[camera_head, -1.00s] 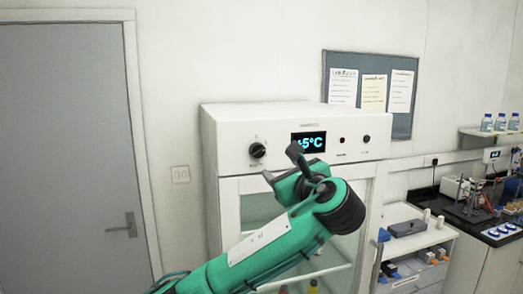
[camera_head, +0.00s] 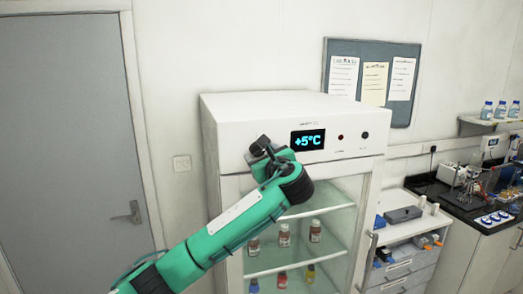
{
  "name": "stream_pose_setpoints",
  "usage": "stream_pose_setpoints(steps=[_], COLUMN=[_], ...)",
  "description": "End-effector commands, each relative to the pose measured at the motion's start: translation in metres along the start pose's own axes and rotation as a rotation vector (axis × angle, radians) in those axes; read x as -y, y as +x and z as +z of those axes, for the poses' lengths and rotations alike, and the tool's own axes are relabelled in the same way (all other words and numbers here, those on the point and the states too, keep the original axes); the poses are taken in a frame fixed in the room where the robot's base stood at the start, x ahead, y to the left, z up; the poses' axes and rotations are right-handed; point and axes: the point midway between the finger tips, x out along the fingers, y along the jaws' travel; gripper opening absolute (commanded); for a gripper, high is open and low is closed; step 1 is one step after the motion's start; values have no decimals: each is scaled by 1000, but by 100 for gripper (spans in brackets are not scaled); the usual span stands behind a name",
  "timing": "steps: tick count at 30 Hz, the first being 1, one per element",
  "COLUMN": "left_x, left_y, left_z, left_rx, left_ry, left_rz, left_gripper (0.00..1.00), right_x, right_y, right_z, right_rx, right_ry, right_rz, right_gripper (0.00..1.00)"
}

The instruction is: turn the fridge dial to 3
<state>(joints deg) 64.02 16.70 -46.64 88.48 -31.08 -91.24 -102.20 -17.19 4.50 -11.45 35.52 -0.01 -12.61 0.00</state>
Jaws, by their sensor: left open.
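The white fridge (camera_head: 225,140) stands ahead with a glass door and a control panel along its top front. Its display (camera_head: 308,140) reads +5°C in blue. My left gripper (camera_head: 256,149) is open, at the left part of the panel, directly in front of where the dial sits. The gripper hides the dial, so I cannot tell its setting or whether the fingers touch it. My green left arm reaches up from the lower left. My right gripper is not in view.
A red light (camera_head: 340,137) and a small black knob (camera_head: 365,135) sit right of the display. Several bottles (camera_head: 284,235) stand behind the glass door. A drawer unit (camera_head: 405,262) and a black-topped bench (camera_head: 455,200) are on the right; a grey door (camera_head: 65,140) is on the left.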

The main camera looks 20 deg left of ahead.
Motion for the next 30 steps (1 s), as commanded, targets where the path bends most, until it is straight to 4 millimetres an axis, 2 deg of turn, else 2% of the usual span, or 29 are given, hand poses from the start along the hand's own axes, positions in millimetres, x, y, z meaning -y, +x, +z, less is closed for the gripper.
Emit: stream_pose_setpoints(steps=[7, 12, 14, 23, 30], left_x=[0, 0, 0, 0, 0], left_y=[0, 0, 0, 0, 0], left_z=[0, 0, 0, -1, -2], left_rx=[0, 0, 0, -2, -9], left_ry=[0, 0, 0, -29, -156], left_rz=[0, 0, 0, 0, 3], left_gripper=[60, 26, 17, 17, 17], right_x=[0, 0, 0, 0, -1], right_y=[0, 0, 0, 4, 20], right_z=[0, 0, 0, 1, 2], right_rx=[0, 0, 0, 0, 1], right_ry=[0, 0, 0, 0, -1], right_rz=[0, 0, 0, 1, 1], right_gripper=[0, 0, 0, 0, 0])
